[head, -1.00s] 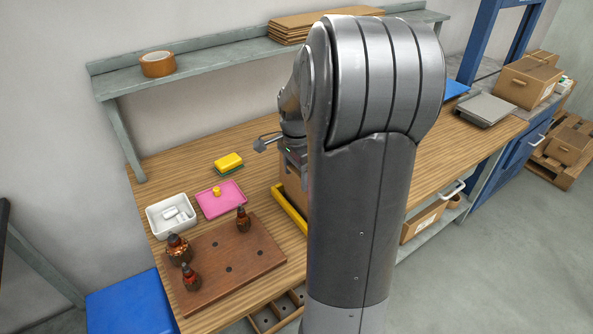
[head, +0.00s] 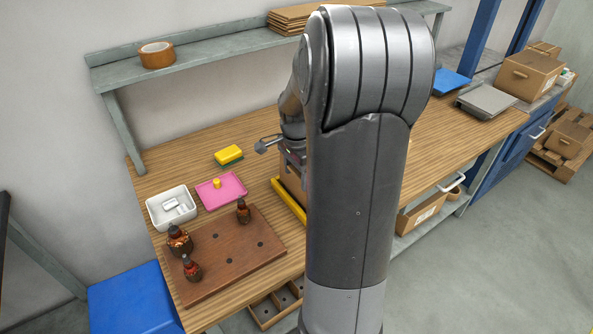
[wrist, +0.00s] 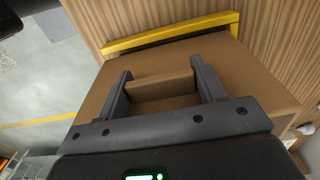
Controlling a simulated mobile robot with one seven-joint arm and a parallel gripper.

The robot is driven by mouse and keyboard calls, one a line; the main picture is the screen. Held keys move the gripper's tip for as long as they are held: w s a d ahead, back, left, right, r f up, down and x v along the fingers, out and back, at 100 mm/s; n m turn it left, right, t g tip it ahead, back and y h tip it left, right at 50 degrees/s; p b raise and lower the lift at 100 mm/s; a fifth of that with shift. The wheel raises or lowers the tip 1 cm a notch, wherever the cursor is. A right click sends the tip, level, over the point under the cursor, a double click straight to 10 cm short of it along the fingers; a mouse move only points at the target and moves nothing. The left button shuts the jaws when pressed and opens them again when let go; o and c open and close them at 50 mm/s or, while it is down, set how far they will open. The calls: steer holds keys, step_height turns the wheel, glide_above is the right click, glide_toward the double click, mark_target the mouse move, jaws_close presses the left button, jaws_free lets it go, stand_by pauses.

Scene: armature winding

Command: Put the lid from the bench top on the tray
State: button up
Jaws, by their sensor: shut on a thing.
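In the wrist view my gripper (wrist: 161,76) has its two dark fingers on either side of a raised brown block. This block stands on a wide cardboard-brown piece, which looks like the lid (wrist: 255,85). The gripper is shut on it. A yellow bar (wrist: 170,36) with a dark strip runs along the far edge of the brown piece. In the head view the yellow edging (head: 289,202) lies on the bench beside the brown piece (head: 293,181), mostly behind my arm. I cannot tell whether the lid touches what is below. A pink tray (head: 232,191) lies to the left.
A white bin (head: 151,211), a yellow-green sponge (head: 228,155) and a brown board (head: 225,275) with several dark wound parts occupy the bench's left end. A shelf (head: 215,47) runs behind. Bare wood (head: 195,150) shows at the back left. A grey scale-like plate (head: 486,101) stands right.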

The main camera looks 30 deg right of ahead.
steer(key=shift+f, duration=2)
steer(key=o, duration=1.2)
step_height(320, 180, up, 11)
steer(key=shift+f, duration=0.1)
step_height(320, 180, up, 11)
